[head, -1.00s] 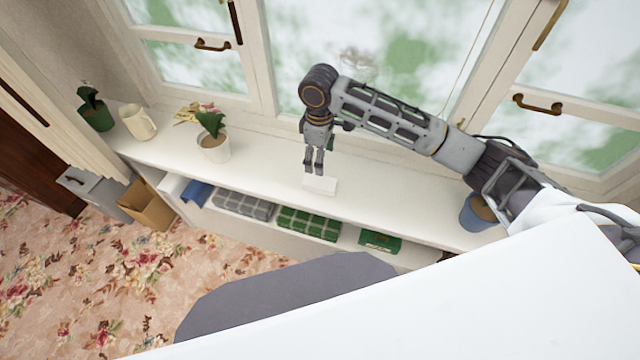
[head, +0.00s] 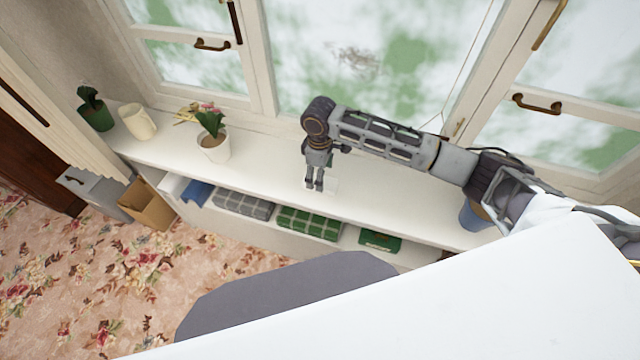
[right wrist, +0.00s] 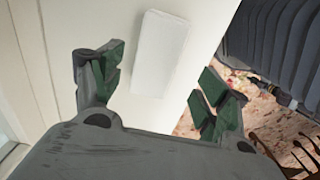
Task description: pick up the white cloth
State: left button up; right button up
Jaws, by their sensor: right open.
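The white cloth (head: 331,187) is a small flat folded piece on the white window shelf (head: 265,180), partly hidden behind my right gripper in the head view. My right gripper (head: 315,184) points down at the cloth from above. In the right wrist view, the cloth (right wrist: 160,52) lies beyond and between the two spread green-padded fingers of the gripper (right wrist: 155,82). The jaws are open and nothing is between the pads. I cannot tell the exact height over the shelf. My left gripper is not in view.
A potted plant (head: 212,140), a cream jug (head: 138,121) and a green pot (head: 96,113) stand on the shelf to the left. A blue pot (head: 474,214) stands right, near my arm. Folded cloths (head: 310,223) fill the lower shelf. Window panes rise close behind.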

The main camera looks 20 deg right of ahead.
jog(key=shift+w+d+f, duration=0.1)
jog(key=shift+w+f, duration=0.05)
jog(key=shift+f, duration=2.45)
jog(key=c, duration=1.1)
jog(key=shift+r, duration=0.1)
jog(key=shift+r, duration=4.95)
